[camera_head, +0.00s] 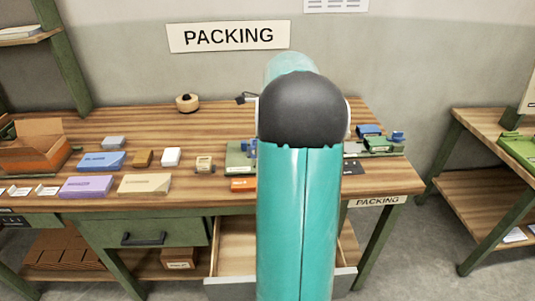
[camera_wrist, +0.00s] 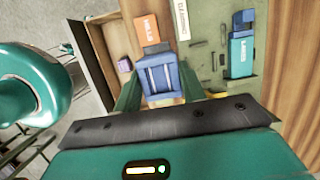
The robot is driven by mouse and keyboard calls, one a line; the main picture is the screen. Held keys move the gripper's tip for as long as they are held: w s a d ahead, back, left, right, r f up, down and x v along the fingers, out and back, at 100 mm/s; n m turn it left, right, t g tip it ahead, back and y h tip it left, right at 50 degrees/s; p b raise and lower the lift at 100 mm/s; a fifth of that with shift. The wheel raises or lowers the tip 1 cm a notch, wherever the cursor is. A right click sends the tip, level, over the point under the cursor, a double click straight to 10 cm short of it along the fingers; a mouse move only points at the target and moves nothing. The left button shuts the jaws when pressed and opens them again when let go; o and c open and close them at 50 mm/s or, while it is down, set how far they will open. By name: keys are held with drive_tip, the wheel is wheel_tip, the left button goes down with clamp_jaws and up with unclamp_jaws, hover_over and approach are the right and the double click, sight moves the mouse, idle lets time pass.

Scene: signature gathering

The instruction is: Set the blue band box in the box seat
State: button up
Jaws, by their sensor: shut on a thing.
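In the wrist view my gripper (camera_wrist: 160,92) has its two green fingers on either side of a blue box (camera_wrist: 158,74) with pale lines on its top, and is shut on it. I take this as the blue band box. A green board (camera_wrist: 209,62) with slots and small fittings lies to the right of it; I cannot tell which part of it is the box seat. In the head view my own arm hides the gripper and the held box. Part of a green fixture (camera_head: 240,160) shows left of my arm.
An orange box (camera_wrist: 146,30) lies just beyond the held box, and a teal-and-blue block (camera_wrist: 241,52) is on the board's right. The wooden bench (camera_head: 215,120) also carries several small boxes, a tape roll (camera_head: 187,103) and an open carton (camera_head: 35,145). A drawer (camera_head: 235,245) stands open below.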

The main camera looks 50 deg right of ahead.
drive_tip(key=w+d+f, duration=0.1)
drive_tip(key=d+f, duration=0.1)
drive_tip(key=w+d+f, duration=0.1)
drive_tip(key=d+f, duration=0.1)
drive_tip(key=d, duration=0.1)
drive_tip(key=d+f, duration=0.2)
drive_tip(key=f, duration=0.1)
drive_tip(key=shift+w+d+f, duration=0.1)
drive_tip(key=shift+w+d, duration=0.2)
drive_tip(key=shift+w, duration=0.1)
drive_tip(key=shift+w+d+f, duration=0.1)
drive_tip(key=shift+d+f, duration=0.05)
drive_tip(key=shift+f, duration=1.55)
drive_tip(key=o, duration=1)
drive_tip(key=shift+f, duration=0.15)
